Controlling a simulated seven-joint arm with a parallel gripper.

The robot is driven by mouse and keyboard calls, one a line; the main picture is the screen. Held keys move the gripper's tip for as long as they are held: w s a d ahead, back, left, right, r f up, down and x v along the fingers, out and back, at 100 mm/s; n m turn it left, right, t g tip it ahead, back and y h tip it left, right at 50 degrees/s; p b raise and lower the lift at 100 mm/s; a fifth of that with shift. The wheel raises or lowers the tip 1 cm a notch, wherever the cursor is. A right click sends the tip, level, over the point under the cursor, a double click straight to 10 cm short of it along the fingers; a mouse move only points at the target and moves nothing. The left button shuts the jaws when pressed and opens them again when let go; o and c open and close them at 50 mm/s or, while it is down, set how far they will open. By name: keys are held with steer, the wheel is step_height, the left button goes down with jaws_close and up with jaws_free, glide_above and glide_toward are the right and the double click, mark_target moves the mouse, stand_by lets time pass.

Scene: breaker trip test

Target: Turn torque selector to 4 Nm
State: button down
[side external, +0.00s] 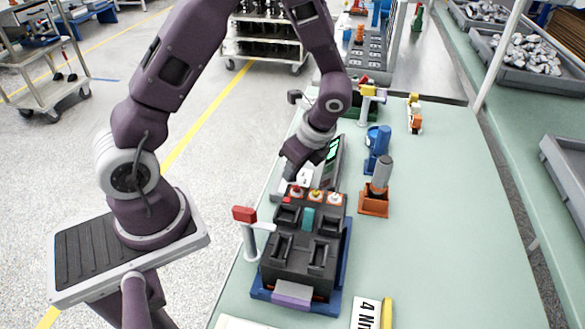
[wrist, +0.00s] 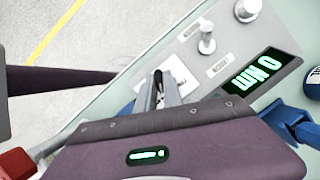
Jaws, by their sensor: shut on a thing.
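The grey control panel (wrist: 222,62) fills the upper middle of the wrist view. Its dark display (wrist: 262,80) shows green text that appears to read 0 Nm. My gripper (wrist: 164,92) is shut on a small dark knob, apparently the torque selector (wrist: 159,88), above a white plate (wrist: 181,73). The fingers hide most of the knob and any scale marks. In the side view, my gripper (side external: 295,173) points down at the panel's near end, and the green display (side external: 334,150) shows beside it. A card (side external: 366,314) at the bottom reads 4 Nm, partly cut off.
A black block with sockets and coloured buttons (side external: 300,240) stands in a blue tray (side external: 343,262) just in front. A red-topped post (side external: 246,228) is at its left. An orange-based grey cylinder (side external: 381,175) and a blue fixture (side external: 376,143) stand right. The bench's right side is clear.

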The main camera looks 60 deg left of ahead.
steer(key=n, duration=0.2)
steer(key=n+g+h, duration=0.1)
steer(key=n, duration=0.2)
steer(key=shift+w+g, duration=0.2)
steer(key=shift+g, duration=0.1)
steer(key=shift+a+n, duration=0.1)
steer(key=shift+n, duration=0.2)
steer(key=c, duration=1.5)
jaws_free()
steer(key=v, duration=0.7)
